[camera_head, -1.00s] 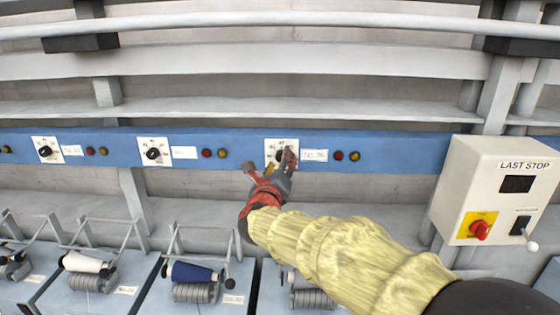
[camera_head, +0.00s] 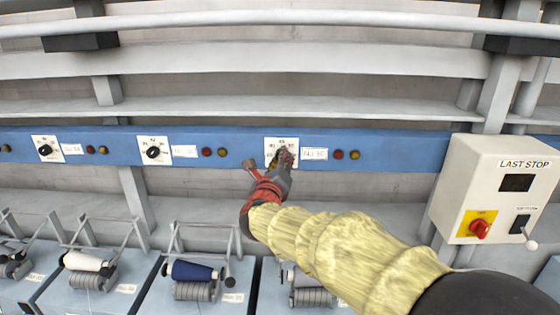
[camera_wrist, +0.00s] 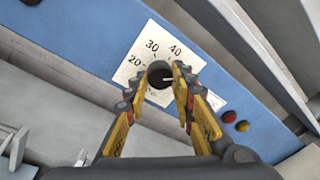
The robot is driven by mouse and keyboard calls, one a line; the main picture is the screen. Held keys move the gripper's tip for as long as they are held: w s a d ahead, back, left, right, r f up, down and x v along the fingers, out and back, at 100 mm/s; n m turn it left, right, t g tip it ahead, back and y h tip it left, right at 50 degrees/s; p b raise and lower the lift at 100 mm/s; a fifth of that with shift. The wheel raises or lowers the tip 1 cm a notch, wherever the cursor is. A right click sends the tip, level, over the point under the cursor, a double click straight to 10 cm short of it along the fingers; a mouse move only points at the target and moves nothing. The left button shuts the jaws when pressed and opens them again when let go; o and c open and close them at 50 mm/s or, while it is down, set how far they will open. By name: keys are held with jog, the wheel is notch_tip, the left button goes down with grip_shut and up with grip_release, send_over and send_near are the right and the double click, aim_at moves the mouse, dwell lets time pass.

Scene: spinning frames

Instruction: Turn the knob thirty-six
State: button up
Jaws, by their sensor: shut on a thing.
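The black knob (camera_wrist: 157,88) sits on a white dial plate (camera_wrist: 140,67) marked 20, 30 and 40 in the wrist view. A short white pointer line on it points right, close to the right finger; the rest of the scale is hidden. My gripper (camera_wrist: 159,80) has one finger on each side of the knob and is shut on it. In the head view my gripper (camera_head: 281,157) covers most of this knob, and the dial plate (camera_head: 271,145) shows around it on the blue rail.
A label (camera_head: 314,154) and red and yellow buttons (camera_head: 346,155) sit right of the dial. Similar knobs (camera_head: 152,152) line the rail to the left. Spools (camera_head: 193,271) stand below. A control box (camera_head: 497,190) is at the right.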

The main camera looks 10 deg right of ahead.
grip_shut()
jog(key=shift+n+b, duration=0.3)
jog(key=shift+d+n+t+y, duration=0.1)
jog(key=shift+n+t+y, duration=0.3)
jog(key=shift+n, duration=4.85)
jog(key=shift+d+n+t+y, duration=0.15)
jog(key=shift+n+y, duration=0.5)
jog(key=shift+n, duration=4.55)
jog(key=shift+n+t+y, duration=0.25)
jog(key=shift+n+y, duration=0.3)
jog(key=shift+n, duration=4.7)
